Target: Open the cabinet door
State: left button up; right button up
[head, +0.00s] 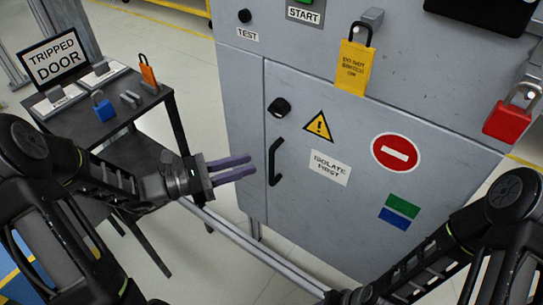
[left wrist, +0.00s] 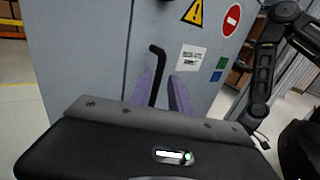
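The grey cabinet door (head: 350,225) is shut, with a black upright handle (head: 275,162) near its left edge. A black knob (head: 279,107) sits above the handle. My left gripper (head: 250,166) points at the handle from the left, its two purple fingers apart and empty. In the head view the fingertips stop short of the handle. In the left wrist view the handle (left wrist: 156,75) shows between the fingers (left wrist: 161,85), beyond them. My right arm (head: 450,245) is at the lower right; its gripper fingers do not show.
A black side table (head: 135,160) at left carries a "TRIPPED DOOR" sign (head: 54,60), a blue padlock (head: 103,106) and an orange padlock (head: 148,72). A yellow tagged lock (head: 354,66) and a red padlock (head: 508,120) hang on the upper cabinet. A metal rail (head: 255,246) runs low in front.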

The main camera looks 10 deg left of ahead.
pick_arm(q)
jog(key=b+x, duration=0.1)
jog(key=x, duration=0.6)
jog(key=shift+w+d+f, duration=0.1)
jog(key=shift+w+d, duration=0.05)
jog(key=shift+d, duration=0.2)
grip_shut()
dwell(1.1)
